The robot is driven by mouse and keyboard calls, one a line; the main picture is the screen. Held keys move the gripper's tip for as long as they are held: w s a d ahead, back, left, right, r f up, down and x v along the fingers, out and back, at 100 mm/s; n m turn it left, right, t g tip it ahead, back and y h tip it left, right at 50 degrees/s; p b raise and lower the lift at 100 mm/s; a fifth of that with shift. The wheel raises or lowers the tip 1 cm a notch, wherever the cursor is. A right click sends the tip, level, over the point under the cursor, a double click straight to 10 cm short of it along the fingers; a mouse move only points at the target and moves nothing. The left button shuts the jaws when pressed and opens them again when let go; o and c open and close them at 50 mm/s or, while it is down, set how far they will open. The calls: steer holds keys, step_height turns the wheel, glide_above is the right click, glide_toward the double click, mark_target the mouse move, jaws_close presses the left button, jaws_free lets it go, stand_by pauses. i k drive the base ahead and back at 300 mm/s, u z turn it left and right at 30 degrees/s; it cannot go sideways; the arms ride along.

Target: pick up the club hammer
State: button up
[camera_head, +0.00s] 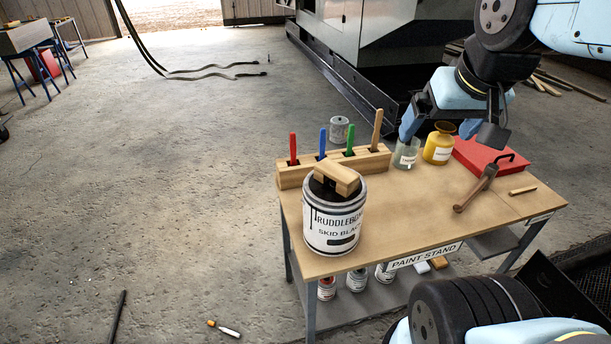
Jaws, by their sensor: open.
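I cannot make out a club hammer with certainty. A tall plain wooden handle (377,128) stands at the right end of a wooden rack (290,177) on the paint stand; whatever is below it is hidden. A brown tool with a bent dark end (478,188) lies at the right, against a flat red thing (493,158). A pale wooden block-like piece (338,177) lies on a paint can (333,218). My gripper (447,130) is open and empty, pointing down near the stand's back edge. A yellow jar (438,147) shows between its fingers; the height above it is unclear.
Red, blue and green handles stand in the rack. A glass jar (405,153) is close to my gripper's left finger. A short wooden stick (523,190) lies at the right. The stand's middle (415,205) is clear. A large machine (365,45) stands behind.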

mark_target(491, 169)
steer(key=z, duration=1.1)
steer(key=k, duration=1.15)
steer(key=z, duration=0.35)
steer(key=i, duration=1.7)
steer(key=u, duration=0.15)
